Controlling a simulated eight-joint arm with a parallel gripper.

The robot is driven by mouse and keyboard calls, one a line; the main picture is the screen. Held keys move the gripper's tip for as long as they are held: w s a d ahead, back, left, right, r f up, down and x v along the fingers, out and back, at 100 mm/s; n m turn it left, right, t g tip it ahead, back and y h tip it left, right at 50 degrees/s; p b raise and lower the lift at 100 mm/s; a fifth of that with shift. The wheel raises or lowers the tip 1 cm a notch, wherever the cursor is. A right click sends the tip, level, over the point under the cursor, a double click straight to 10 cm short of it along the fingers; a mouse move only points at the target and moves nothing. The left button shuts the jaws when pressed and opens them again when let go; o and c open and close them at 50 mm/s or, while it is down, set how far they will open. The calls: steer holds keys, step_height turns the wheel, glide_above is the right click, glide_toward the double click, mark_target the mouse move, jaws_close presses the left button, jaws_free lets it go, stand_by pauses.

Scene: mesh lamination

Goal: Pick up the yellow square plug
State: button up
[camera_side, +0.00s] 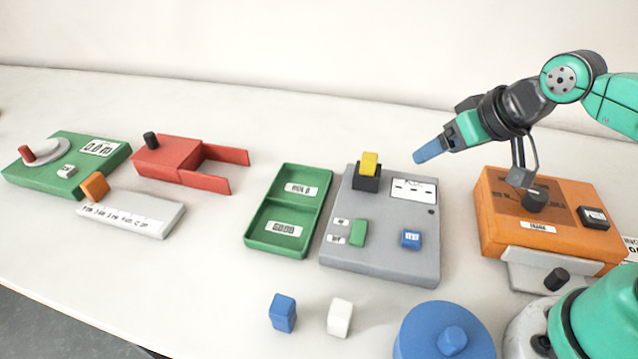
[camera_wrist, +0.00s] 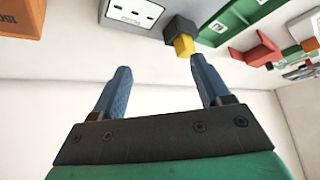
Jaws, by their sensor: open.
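The yellow square plug (camera_side: 370,163) stands upright in a black socket (camera_side: 366,181) at the back left of the grey box (camera_side: 390,254). In the wrist view the yellow plug (camera_wrist: 184,45) shows at the upper middle, at the end of the black socket (camera_wrist: 181,29). My gripper (camera_side: 428,153) is up and to the right of the plug in the side view, apart from it. In the wrist view its two blue fingers (camera_wrist: 160,88) are spread with nothing between them.
A green two-part tray (camera_side: 273,200) lies left of the grey box. An orange box (camera_side: 515,235) stands to the right. Blue (camera_side: 283,312) and white (camera_side: 340,317) blocks and a blue round piece (camera_side: 410,335) are in front. Red (camera_side: 178,156) and green (camera_side: 45,170) devices are farther left.

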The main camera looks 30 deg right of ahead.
mark_target(372, 156)
steer(key=w+f+m+y, duration=0.1)
steer(key=w+m+y, duration=0.1)
steer(key=m, duration=0.4)
steer(key=w+f+m+y, duration=0.1)
steer(key=w+m+y, duration=0.1)
steer(key=m, duration=0.5)
steer(key=w+f+m+y, duration=0.2)
steer(key=m, duration=0.4)
steer(key=shift+a+m+t, duration=0.3)
steer(key=shift+m, duration=0.1)
steer(key=m, duration=0.1)
steer(key=m+y, duration=0.1)
steer(key=shift+w+d+f+m, duration=0.1)
steer(key=shift+w+f+m, duration=0.1)
steer(key=shift+w+m, duration=0.1)
steer(key=m, duration=0.1)
steer(key=m+t+y, duration=0.1)
steer(key=m, duration=0.1)
steer(key=shift+w+d+f+m, duration=0.1)
steer(key=shift+w+f+m, duration=0.05)
steer(key=shift+m, duration=0.15)
steer(key=shift+x, duration=2.75)
jaws_close()
